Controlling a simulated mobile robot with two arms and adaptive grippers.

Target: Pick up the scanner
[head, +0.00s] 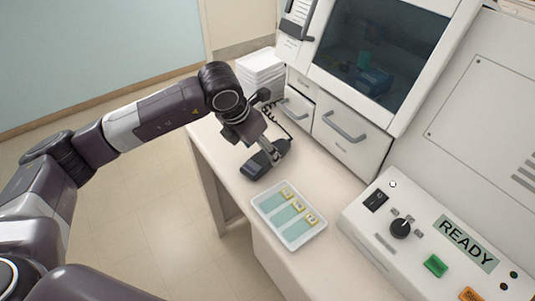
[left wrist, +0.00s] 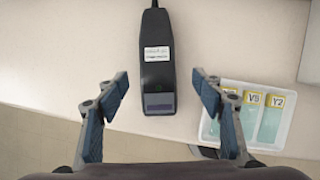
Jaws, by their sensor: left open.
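The scanner (head: 256,166) is a dark handheld device with a cable, lying on the white counter near its front edge. In the left wrist view the scanner (left wrist: 157,65) shows a white label and a grey window at its lower end. My left gripper (head: 268,150) is over the scanner in the head view and hides part of it. In the left wrist view my left gripper (left wrist: 160,84) is open, with one blue-padded finger on each side of the scanner and a gap on both sides. My right gripper is not in view.
A white tray (head: 302,240) with several yellow-labelled slides sits close to the scanner, right of it in the left wrist view. A control panel (head: 350,211) reading READY is at right. Drawers (head: 345,150) and a stack of white items (head: 260,66) stand behind.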

